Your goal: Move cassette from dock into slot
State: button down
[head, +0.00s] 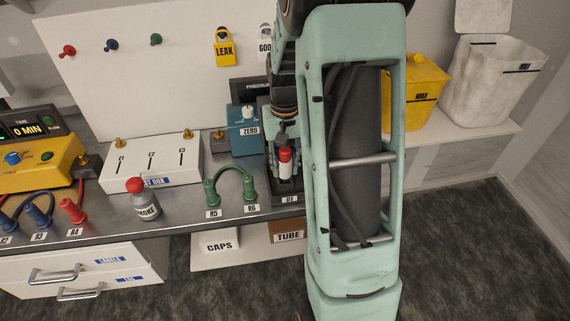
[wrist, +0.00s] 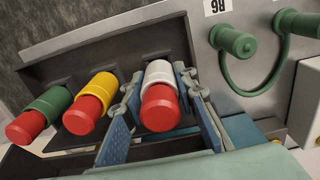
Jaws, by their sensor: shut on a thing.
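A white cassette with a red end (head: 285,170) stands in a dark dock (head: 287,199) labelled D1 at the bench's front edge. In the wrist view the white cassette (wrist: 159,72) sits between the two blue finger pads of my gripper (wrist: 158,88), which is shut on it. Its inner end is at the dock's dark wall. In the same view a yellow cassette (wrist: 103,86) and a green cassette (wrist: 53,103), both with red ends, sit beside it, outside the fingers. In the head view my gripper (head: 284,150) is partly hidden by my arm. I cannot pick out the slot.
A green hose (head: 216,172) with ports R5 and R6 is close left of the dock. A blue ZERO box (head: 242,141) stands behind. A grey smoke bottle (head: 145,203) and white box (head: 152,165) are farther left. Bare bench lies around the bottle.

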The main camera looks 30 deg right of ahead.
jog(key=shift+f+b, duration=0.5)
jog(key=shift+f, duration=0.2)
jog(key=c, duration=1.5)
grip_release()
jog(key=shift+o, duration=0.2)
jog(key=shift+r, duration=0.1)
notch_tip(320, 180, up, 12)
jog(key=shift+f, duration=0.1)
